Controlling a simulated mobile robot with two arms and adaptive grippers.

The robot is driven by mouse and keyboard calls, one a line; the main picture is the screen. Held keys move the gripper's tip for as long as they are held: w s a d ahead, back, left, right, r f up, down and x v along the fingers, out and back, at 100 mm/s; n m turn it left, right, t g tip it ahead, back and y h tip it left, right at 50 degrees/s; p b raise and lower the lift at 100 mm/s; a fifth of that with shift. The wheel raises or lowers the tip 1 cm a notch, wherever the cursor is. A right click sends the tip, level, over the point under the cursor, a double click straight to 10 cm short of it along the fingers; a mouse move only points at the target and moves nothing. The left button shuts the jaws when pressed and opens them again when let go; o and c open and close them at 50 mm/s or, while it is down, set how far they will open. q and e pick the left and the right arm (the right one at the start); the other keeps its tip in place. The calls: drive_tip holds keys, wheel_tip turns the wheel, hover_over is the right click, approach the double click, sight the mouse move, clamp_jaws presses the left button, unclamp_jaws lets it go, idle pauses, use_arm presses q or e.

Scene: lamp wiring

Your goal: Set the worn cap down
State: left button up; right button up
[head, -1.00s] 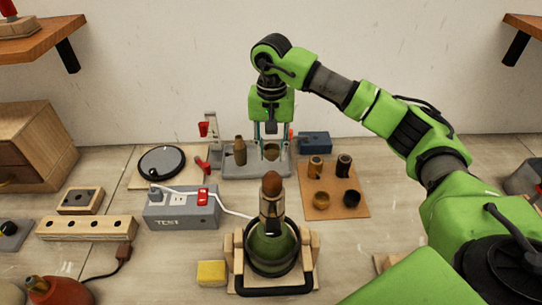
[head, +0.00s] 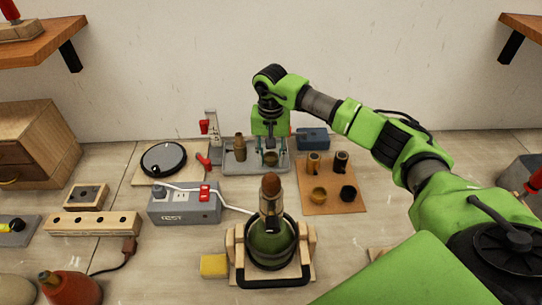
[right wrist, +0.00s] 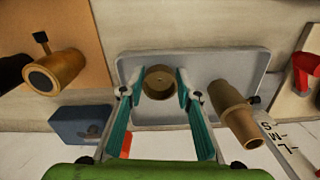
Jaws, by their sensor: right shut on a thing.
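The worn cap (head: 270,159), a small dull brass cup, is between the fingers of my right gripper (head: 270,146), low over the grey tray (head: 232,168). In the right wrist view the cap (right wrist: 159,83) sits between the teal fingers of the gripper (right wrist: 160,78), which is shut on it, with the tray floor (right wrist: 205,70) behind it. I cannot tell whether the cap touches the tray floor. A brown stepped socket part (head: 240,148) stands in the tray, left of the cap. My left gripper is not in view.
A brown board (head: 330,203) with several cups and sleeves lies right of the tray; a blue box (head: 313,139) stands behind. A green bottle lamp (head: 268,245) sits in a wooden cradle in front. The grey test box (head: 185,207) is front left.

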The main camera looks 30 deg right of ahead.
sight(271, 160)
drive_tip(key=o, duration=1.3)
drive_tip(key=shift+f, duration=0.15)
drive_tip(key=shift+o, duration=0.2)
drive_tip(key=shift+r+p, duration=0.3)
drive_tip(key=shift+r, duration=0.05)
wheel_tip(271, 160, up, 12)
drive_tip(key=b, duration=0.3)
drive_tip(key=shift+f+b, duration=0.15)
drive_tip(key=shift+b, duration=0.2)
